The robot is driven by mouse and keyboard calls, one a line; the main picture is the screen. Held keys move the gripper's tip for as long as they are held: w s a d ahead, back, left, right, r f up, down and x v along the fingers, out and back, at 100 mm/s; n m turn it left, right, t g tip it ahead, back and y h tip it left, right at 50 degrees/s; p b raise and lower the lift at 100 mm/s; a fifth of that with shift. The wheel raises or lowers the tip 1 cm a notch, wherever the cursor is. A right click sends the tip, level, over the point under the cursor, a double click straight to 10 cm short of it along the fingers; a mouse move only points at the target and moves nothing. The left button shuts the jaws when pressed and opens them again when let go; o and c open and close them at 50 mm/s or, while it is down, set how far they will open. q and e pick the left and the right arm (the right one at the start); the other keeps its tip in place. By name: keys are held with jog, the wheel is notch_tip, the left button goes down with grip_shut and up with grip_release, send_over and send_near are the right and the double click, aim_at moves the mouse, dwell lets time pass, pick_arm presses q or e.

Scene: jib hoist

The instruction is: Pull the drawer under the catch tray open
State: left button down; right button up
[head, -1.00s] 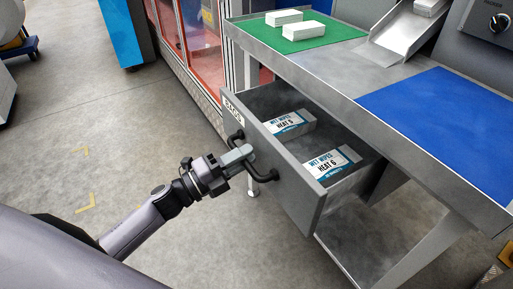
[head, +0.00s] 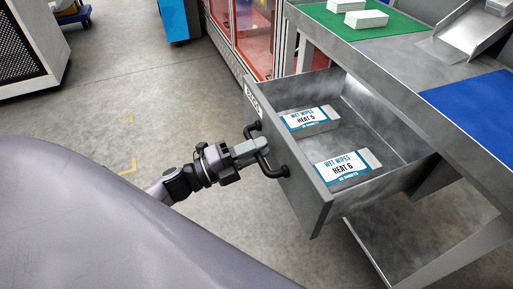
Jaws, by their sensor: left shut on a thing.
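The drawer (head: 313,203) under the metal table stands well open, its grey front turned toward the lower left. A black bar handle (head: 265,166) is on its front. My left gripper (head: 255,152) is shut on the handle. Two wet wipes packs lie in the drawer: one marked HEAT 5 (head: 308,119) near the front left and one marked HEAT 6 (head: 345,167) near the front right. The catch tray cannot be told apart for certain; a metal chute (head: 470,28) slopes down onto the table above. My right gripper is not in view.
The table (head: 430,75) carries a green mat (head: 395,22) with white boxes (head: 362,17) and a blue mat (head: 485,105). A red-panelled glass cabinet (head: 252,35) stands behind. The floor (head: 95,115) at left is largely clear.

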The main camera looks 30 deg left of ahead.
pick_arm(q)
jog(key=c, duration=1.2)
grip_release()
jog(key=shift+o, duration=0.2)
jog(key=v, duration=0.7)
